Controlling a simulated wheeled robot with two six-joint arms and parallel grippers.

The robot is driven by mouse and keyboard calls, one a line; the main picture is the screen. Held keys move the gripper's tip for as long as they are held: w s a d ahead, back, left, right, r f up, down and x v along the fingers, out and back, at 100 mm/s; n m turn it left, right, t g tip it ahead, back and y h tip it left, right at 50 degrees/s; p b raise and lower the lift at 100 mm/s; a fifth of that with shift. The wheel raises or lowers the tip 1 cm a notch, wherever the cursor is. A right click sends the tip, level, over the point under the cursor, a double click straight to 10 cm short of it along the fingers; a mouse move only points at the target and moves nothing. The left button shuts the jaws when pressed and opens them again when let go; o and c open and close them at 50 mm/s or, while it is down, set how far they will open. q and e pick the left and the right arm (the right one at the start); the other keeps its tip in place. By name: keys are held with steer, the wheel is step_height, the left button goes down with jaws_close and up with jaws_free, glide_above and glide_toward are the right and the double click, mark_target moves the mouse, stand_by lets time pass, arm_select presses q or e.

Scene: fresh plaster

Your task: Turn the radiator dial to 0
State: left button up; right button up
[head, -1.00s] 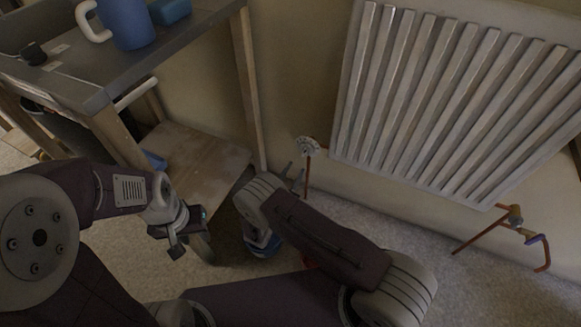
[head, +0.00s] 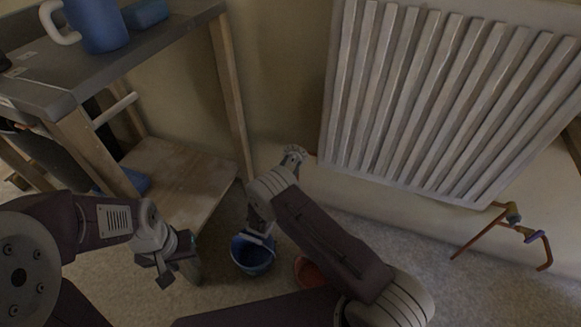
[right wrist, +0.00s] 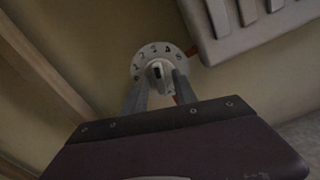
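The radiator dial (right wrist: 154,50) shows in the right wrist view as a pale round disc with dark numbers around its rim and a raised knob (right wrist: 158,72) in the middle. I cannot read the knob's setting surely. In the head view the dial (head: 293,153) sits at the radiator's lower left, partly hidden by my right arm. My right gripper (right wrist: 160,84) is open, its two fingers apart with tips near the knob's left and right sides; contact is unclear. My left gripper (head: 172,268) hangs low at the left, away from the dial; its fingers are unclear.
The white ribbed radiator (head: 420,100) hangs on the wall, with copper pipes (head: 478,232) at its lower right. A workbench (head: 150,40) with a blue mug (head: 95,25) stands at the left. A blue bucket (head: 252,256) and a reddish pot (head: 308,271) are on the floor.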

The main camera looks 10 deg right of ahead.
steer(key=shift+c, duration=0.3)
jaws_close()
steer(key=shift+n, duration=0.4)
steer(key=shift+n+p, duration=0.55)
steer(key=shift+n, duration=0.55)
steer(key=n+p, duration=0.1)
steer(key=n, duration=0.2)
steer(key=shift+n, duration=0.3)
steer(key=n, duration=0.5)
steer(key=shift+p, duration=0.35)
steer(key=n, duration=0.6)
steer(key=shift+f, duration=0.1)
steer(key=shift+n, duration=0.3)
